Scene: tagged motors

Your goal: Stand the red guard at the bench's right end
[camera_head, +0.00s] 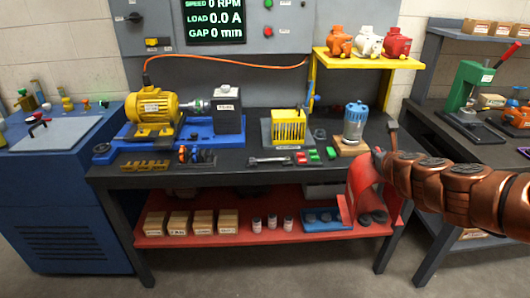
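The red guard (362,185) is a curved red sheet with a flange at its lower left. It shows at the right end of the bench (240,161), in front of the bench top's front edge and over the lower shelf. My copper arm comes in from the right, and my gripper (380,157) is at the guard's upper right edge. The fingers are too small and covered to make out, so I cannot tell whether they grip the guard. Whether the guard's lower edge touches the shelf is also unclear.
On the bench top are a yellow motor (153,107), a yellow slotted box (288,127) and a blue motor (355,120) on a wooden block. The red lower shelf (240,237) holds cartons, small jars and a blue tray (321,220). A yellow shelf (366,62) stands above the right end.

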